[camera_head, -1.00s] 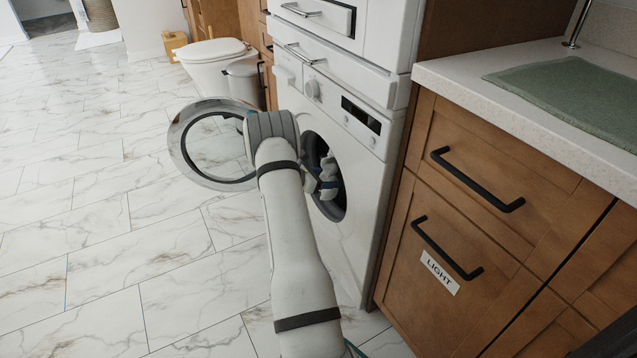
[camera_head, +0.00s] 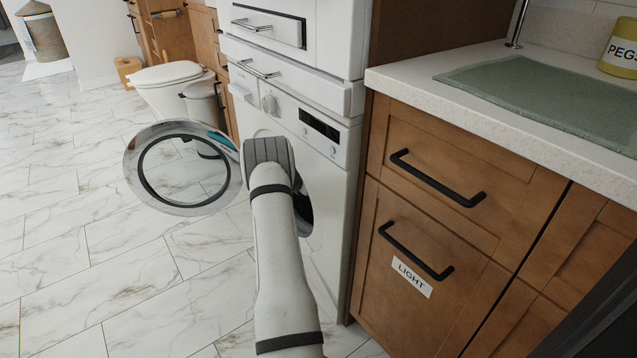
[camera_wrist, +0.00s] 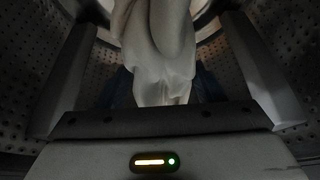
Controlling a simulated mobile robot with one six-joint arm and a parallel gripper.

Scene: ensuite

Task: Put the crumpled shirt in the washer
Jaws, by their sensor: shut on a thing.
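The washer (camera_head: 335,190) stands in the middle of the head view, with its round door (camera_head: 133,165) swung open to the left. My arm reaches into its opening, and my gripper is hidden there in that view. In the wrist view my gripper (camera_wrist: 165,40) is inside the perforated metal drum (camera_wrist: 18,110). The crumpled shirt (camera_wrist: 158,50), whitish, is held between its two fingers and hangs in folds. The shirt's upper part runs out of the frame. Something dark blue shows dimly behind the shirt.
A wooden cabinet (camera_head: 450,240) labelled LIGHT stands close to the right of the washer, under a counter with a green mat (camera_head: 540,95). A toilet (camera_head: 165,85) and a grey bin (camera_head: 203,103) are beyond the open door. The marble floor at left is clear.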

